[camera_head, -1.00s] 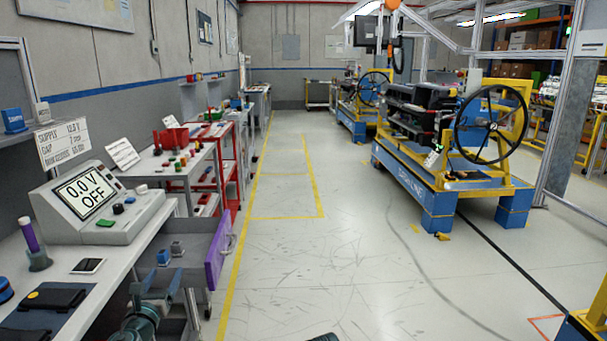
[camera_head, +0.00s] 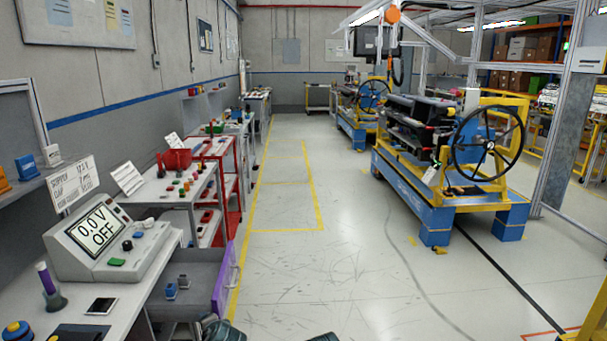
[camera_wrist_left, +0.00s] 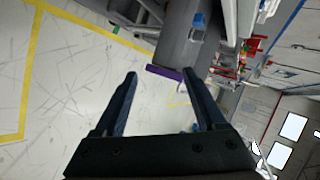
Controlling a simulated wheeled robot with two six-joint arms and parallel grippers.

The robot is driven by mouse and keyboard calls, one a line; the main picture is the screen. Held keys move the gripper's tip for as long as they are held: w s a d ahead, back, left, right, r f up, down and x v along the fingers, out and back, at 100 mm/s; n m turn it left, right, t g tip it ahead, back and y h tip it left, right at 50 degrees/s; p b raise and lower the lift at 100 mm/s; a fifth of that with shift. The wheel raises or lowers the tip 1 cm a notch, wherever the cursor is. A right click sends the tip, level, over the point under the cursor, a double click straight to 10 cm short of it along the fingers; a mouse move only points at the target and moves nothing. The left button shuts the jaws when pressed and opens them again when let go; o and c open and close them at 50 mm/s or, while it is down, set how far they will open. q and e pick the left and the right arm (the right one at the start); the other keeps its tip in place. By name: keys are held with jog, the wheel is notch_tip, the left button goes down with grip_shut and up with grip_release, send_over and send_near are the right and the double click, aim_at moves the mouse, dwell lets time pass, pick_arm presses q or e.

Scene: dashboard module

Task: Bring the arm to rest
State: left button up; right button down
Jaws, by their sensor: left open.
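My left gripper (camera_wrist_left: 160,73) shows in the left wrist view with its two dark fingers spread apart and nothing between them. Past the fingertips is the open grey drawer with its purple front (camera_wrist_left: 163,72). In the head view, only a green-grey part of my arm shows at the bottom edge, near the drawer (camera_head: 221,280); the gripper's fingers are not visible there. The right gripper is in neither view.
The workbench at the left holds a power supply (camera_head: 105,238) reading "0.0 V OFF" and a phone (camera_head: 101,306). Two small blocks lie in the open drawer. A red cart (camera_head: 230,175) stands beyond. A blue and yellow stand (camera_head: 450,205) is at right. The middle floor is clear.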

pick_arm(q)
jog(key=s+d+n+g+h+p, duration=0.4)
jog(key=s+d+g, duration=0.5)
jog(key=s+d, duration=0.8)
jog(key=d+n+p, duration=0.1)
jog(key=n+p, duration=0.1)
jog(key=shift+s+d+h+p, duration=0.3)
jog(key=shift+d+p, duration=0.05)
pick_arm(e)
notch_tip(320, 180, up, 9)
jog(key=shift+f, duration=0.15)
